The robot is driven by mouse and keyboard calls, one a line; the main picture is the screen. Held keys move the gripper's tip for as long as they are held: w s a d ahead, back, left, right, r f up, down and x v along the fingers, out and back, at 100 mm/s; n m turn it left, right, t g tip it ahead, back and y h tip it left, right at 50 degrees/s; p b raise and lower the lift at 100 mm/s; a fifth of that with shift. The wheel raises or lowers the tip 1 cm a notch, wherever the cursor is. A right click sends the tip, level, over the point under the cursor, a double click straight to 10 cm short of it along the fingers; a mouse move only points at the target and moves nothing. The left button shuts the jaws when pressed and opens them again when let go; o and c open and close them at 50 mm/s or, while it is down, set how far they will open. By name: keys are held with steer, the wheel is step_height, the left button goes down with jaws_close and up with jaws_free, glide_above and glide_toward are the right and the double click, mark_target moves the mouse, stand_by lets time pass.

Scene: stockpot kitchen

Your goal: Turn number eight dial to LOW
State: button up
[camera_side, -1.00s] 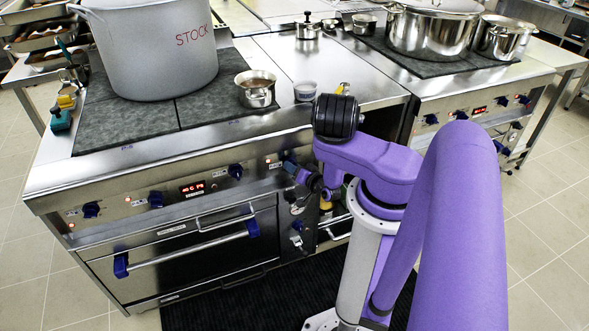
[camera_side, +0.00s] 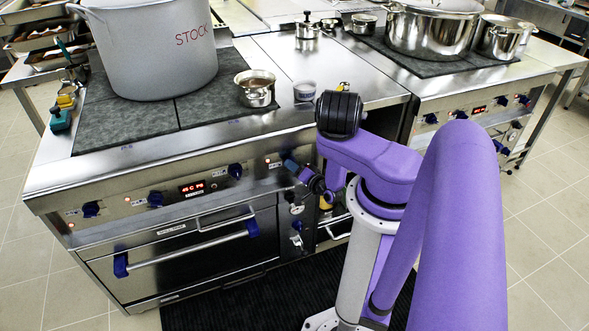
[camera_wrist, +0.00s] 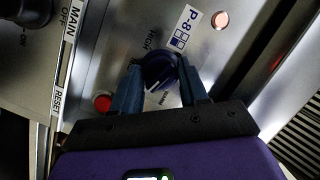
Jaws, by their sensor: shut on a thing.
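The number eight dial (camera_wrist: 158,70) is a dark blue knob on a steel panel in the wrist view, beside a P-8 label (camera_wrist: 183,28). HIGH is printed above and left of it. Its white pointer mark faces down and left, toward my palm. Small lettering below right is partly hidden, so I cannot read LOW. My gripper (camera_wrist: 157,78) has its two blue fingers shut on either side of the knob. In the side view my gripper (camera_side: 291,166) is at the right end of the front control panel and hides the dial.
A red button (camera_wrist: 102,102) sits left of my fingers in the wrist view, and a lit lamp (camera_wrist: 220,20) above right. Other blue dials (camera_side: 155,198) and an oven handle (camera_side: 190,257) line the stove front. The stockpot (camera_side: 150,50) stands on top.

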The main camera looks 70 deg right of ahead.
steer(key=o, duration=1)
steer(key=shift+o, duration=0.2)
steer(key=v, duration=1.7)
steer(key=shift+s+a, duration=0.15)
